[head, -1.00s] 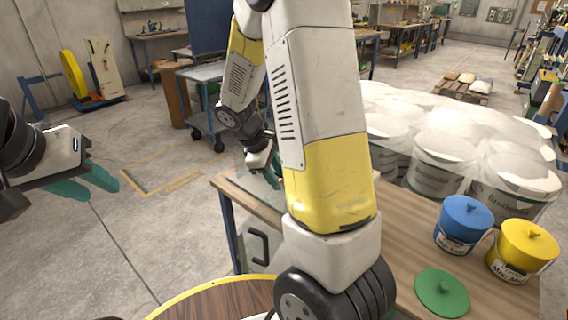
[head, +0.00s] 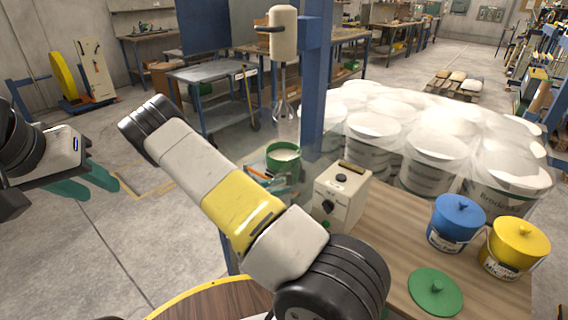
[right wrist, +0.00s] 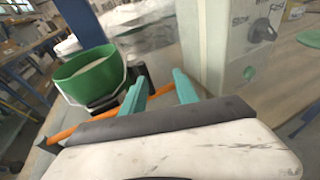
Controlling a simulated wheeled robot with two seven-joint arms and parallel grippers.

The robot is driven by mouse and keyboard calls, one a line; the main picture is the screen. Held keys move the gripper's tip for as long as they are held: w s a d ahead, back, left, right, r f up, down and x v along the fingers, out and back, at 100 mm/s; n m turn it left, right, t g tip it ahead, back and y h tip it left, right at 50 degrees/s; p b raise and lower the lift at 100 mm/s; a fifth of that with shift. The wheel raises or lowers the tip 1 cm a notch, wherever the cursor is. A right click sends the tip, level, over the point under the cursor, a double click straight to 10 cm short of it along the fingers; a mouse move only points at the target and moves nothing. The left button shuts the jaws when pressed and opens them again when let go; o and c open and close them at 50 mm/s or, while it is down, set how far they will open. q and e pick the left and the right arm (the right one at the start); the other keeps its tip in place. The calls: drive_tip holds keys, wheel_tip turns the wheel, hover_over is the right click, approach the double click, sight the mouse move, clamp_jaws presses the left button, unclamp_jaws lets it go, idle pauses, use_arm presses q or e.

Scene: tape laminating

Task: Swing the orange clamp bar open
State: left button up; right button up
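The orange clamp bar (right wrist: 66,133) runs slantwise in front of the green bucket (right wrist: 90,76) in the right wrist view, partly hidden by my gripper. In the head view a short orange piece (head: 258,173) shows left of the green bucket (head: 283,157). My right gripper (right wrist: 160,88) has its two teal fingers apart, with part of the orange bar visible between them; I cannot tell whether they touch it. In the head view my right arm hides most of this gripper. My left gripper (head: 92,181) is open and empty at the far left, away from the bench.
A blue post (head: 316,80) with a mixer head (head: 283,32) and whisk stands behind the bucket. A cream control box (head: 341,196) is beside it. Blue (head: 457,222) and yellow (head: 517,248) buckets and a green lid (head: 436,291) occupy the wooden bench's right (head: 385,225).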

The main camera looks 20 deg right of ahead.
drive_tip(key=w+d+n+t+h, duration=0.1)
drive_tip(key=w+d+t+h, duration=0.1)
drive_tip(key=w+d, duration=0.2)
drive_tip(key=d, duration=0.3)
drive_tip(key=shift+w+d+n, duration=0.3)
drive_tip(key=shift+w+d, duration=0.05)
drive_tip(key=shift+w, duration=0.05)
clamp_jaws()
idle(1.3)
